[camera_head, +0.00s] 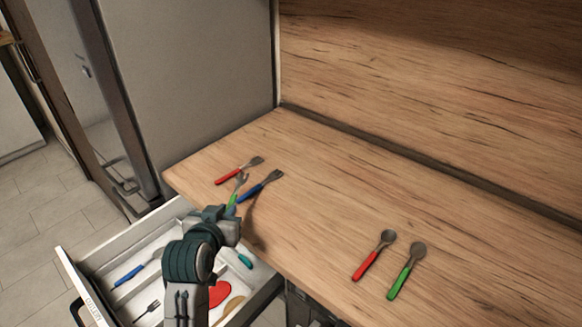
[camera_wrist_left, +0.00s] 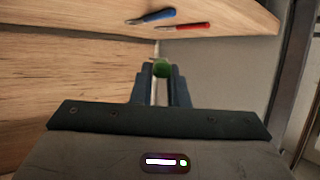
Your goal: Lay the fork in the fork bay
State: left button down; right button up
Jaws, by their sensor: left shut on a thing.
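My left gripper (camera_head: 233,205) is shut on a green-handled fork (camera_head: 239,184), held near the counter's front edge beside the open drawer. Its grey head points up and away. In the left wrist view the green handle (camera_wrist_left: 161,68) sits between the two fingertips (camera_wrist_left: 160,82). The open drawer (camera_head: 92,262) lies below and to the left of the gripper. A small dark fork shape (camera_head: 147,311) shows in its front-left compartment; I cannot tell whether it is printed or a real fork. My arm hides part of the drawer's middle. My right gripper is not in view.
A red-handled fork (camera_head: 229,175) and a blue-handled fork (camera_head: 262,187) lie on the counter (camera_head: 330,190) close to the gripper. Red (camera_head: 375,255) and green (camera_head: 406,270) spoons lie farther right. The drawer also holds a blue-handled utensil (camera_head: 130,274) and a red item (camera_head: 219,292).

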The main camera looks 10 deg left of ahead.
aim_at(265, 214)
pick_arm(q)
jog(key=shift+s+f+m+h, duration=0.2)
jog(key=shift+f+m+h, duration=0.2)
jog(key=shift+m+h, duration=0.2)
jog(key=shift+s+f+m+h, duration=0.15)
jog(key=shift+f+m+h, duration=0.2)
jog(key=shift+m+h, duration=0.25)
jog(key=shift+s+f+m+g+h, duration=0.4)
jog(key=shift+s+f+m+h, duration=0.1)
jog(key=shift+m+h, duration=0.35)
jog(key=shift+s+a+f+m+g+h, duration=0.15)
jog(key=shift+s+m+g+h, duration=0.1)
jog(key=shift+s+m+h, duration=0.3)
jog(key=shift+s+f+m+g+h, duration=0.15)
jog(key=shift+s+m+g+h, duration=0.2)
jog(key=shift+h, duration=0.25)
jog(key=shift+s+a+f+m+g+h, duration=0.1)
jog(key=shift+s+f+m+g+h, duration=0.1)
jog(key=shift+s+m+h, duration=0.25)
jog(key=shift+d, duration=0.1)
